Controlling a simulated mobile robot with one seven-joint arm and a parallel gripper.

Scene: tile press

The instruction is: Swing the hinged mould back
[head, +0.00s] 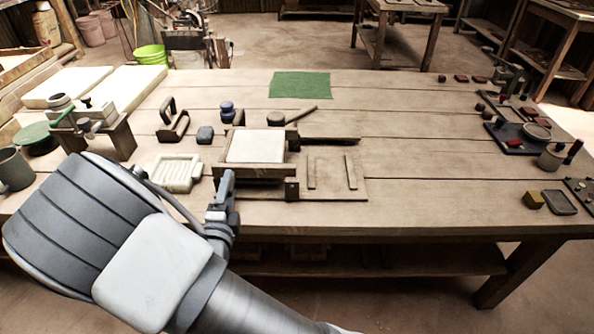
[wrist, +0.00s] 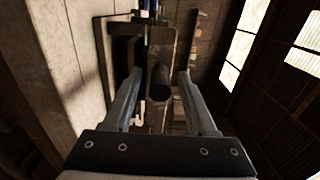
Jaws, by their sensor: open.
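The hinged mould (head: 253,171) is a wooden frame around a pale slab (head: 256,146). It lies flat at the left of a base board (head: 332,176) with two thin strips. My gripper (head: 227,183) is at the mould's front left edge, seen from the side. In the wrist view, my gripper (wrist: 159,76) is open. A dark round peg or handle (wrist: 160,84) shows between its two fingers, with space on both sides. I cannot tell how deep it sits between them. My arm hides part of the bench in front of the mould.
A green cloth (head: 300,85) lies farther back. The bench right of the board is clear.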

